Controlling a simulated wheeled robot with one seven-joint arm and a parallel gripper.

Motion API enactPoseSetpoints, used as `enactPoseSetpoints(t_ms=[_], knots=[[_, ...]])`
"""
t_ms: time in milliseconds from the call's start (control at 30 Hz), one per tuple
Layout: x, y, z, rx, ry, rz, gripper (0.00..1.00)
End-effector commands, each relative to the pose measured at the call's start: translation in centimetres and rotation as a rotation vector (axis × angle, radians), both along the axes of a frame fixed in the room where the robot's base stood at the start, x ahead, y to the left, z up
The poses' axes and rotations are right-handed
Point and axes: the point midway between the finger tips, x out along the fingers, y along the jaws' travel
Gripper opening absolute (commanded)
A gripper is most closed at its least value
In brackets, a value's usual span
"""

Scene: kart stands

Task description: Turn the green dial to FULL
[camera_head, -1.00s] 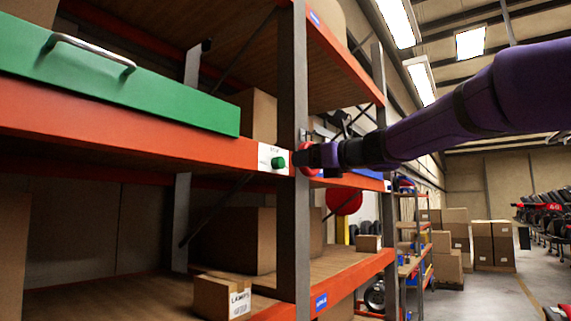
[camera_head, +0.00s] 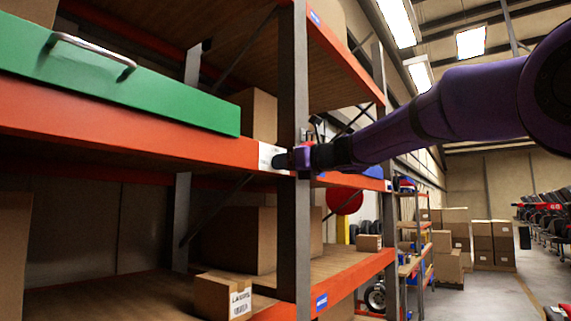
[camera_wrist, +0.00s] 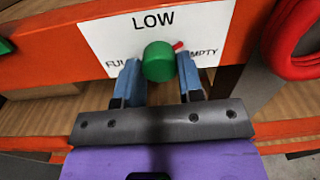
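The green dial (camera_wrist: 159,62) sits on a white label plate (camera_wrist: 104,42) on the orange shelf beam. In the wrist view the plate reads LOW at the top, FULL at the left, partly covered, and EMPTY at the right. A small red pointer at the dial's upper right leans toward the EMPTY side. My gripper (camera_wrist: 158,82) is open, its two fingers on either side of the dial with gaps showing. In the head view my gripper (camera_head: 288,160) is in front of the plate (camera_head: 266,154) and hides the dial.
A grey rack upright (camera_head: 293,80) stands just right of the plate. A red coiled item (camera_wrist: 296,45) hangs at the right in the wrist view. A green drawer or box with a handle (camera_head: 120,85) lies on the shelf at the left. The aisle floor at the right is open.

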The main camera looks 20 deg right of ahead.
Motion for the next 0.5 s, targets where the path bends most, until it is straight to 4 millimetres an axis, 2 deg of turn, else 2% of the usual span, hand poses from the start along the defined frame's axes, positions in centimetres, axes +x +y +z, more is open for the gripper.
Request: enactPoseSetpoints(t_ms=[500], knots=[[0.0,-0.07,-0.02,-0.076,-0.055,-0.001,0.12]])
